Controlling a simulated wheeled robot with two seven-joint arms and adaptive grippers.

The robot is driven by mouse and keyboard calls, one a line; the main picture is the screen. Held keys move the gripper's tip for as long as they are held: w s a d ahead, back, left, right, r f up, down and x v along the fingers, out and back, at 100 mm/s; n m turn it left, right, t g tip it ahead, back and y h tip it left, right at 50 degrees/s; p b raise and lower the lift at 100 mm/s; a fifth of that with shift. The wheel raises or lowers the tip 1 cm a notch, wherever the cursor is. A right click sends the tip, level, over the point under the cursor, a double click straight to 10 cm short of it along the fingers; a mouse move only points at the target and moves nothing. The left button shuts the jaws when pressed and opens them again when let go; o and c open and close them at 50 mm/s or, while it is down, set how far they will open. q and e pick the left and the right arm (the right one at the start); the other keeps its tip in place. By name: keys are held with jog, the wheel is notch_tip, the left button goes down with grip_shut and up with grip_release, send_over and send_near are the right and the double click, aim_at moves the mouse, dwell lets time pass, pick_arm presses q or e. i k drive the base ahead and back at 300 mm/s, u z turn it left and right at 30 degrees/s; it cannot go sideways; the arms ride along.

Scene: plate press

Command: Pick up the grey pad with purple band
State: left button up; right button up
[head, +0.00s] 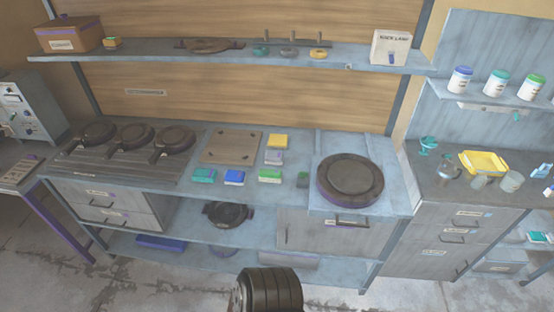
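A small pale grey pad with a purplish edge (274,157) lies flat on the worktop. It is in the small group of pads between the brown square board and the round press plate. A yellow pad (277,141) lies just behind it and a green pad (270,176) just in front. It looks uncovered from above. Neither of my grippers shows in the head view, and nothing is holding the pad.
A blue pad (234,177), a teal pad (204,175) and a dark pad (303,180) lie nearby. The board (231,148) is left; the large round press (349,179) is right. A shelf (225,54) runs above. Dark pans (175,139) stand left.

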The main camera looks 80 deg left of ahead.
aim_at(274, 158)
jog(key=k, duration=1)
jog(key=u, duration=1.55)
